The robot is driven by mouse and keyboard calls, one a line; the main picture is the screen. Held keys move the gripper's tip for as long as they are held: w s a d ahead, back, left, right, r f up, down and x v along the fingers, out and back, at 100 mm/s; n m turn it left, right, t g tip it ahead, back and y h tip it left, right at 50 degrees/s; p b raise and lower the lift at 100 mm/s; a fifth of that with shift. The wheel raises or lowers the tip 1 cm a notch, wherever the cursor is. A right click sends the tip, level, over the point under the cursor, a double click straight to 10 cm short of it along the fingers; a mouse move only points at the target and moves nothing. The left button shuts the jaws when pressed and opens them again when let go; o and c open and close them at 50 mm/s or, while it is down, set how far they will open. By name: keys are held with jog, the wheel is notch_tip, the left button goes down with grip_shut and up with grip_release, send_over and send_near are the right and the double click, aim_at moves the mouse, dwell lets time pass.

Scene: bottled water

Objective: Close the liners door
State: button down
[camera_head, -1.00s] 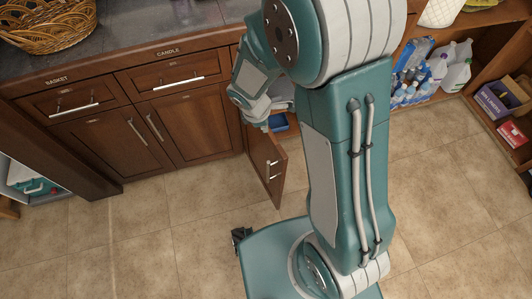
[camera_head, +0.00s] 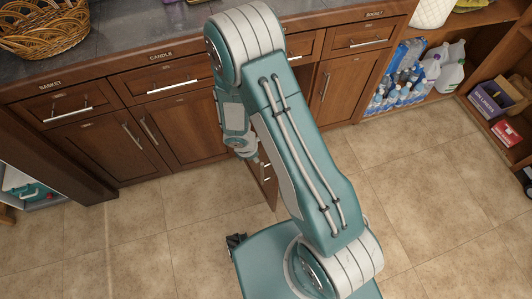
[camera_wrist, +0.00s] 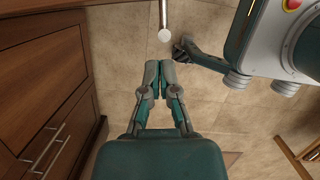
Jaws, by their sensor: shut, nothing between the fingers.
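The open cabinet door (camera_head: 269,190) juts out from the cabinet row at mid-picture in the head view. Its lower part shows below my wrist; the rest is hidden behind my arm. My gripper (camera_wrist: 160,68) is shut and empty, its fingertips together in the wrist view. In the head view, my wrist and hand hang over the door's upper part, and the fingertips are too hidden to tell whether they touch it.
Closed cabinets and drawers (camera_head: 180,125) stand left of the door. A wicker basket (camera_head: 45,28) sits on the counter (camera_head: 130,35). Bottles (camera_head: 405,85) and boxes (camera_head: 490,98) fill shelves at the right. The tiled floor (camera_head: 170,235) is clear.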

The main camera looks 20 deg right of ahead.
jog(key=d, duration=0.2)
jog(key=d+f, duration=0.1)
jog(key=d, duration=0.1)
jog(key=shift+w+d, duration=0.1)
jog(key=shift+w, duration=0.3)
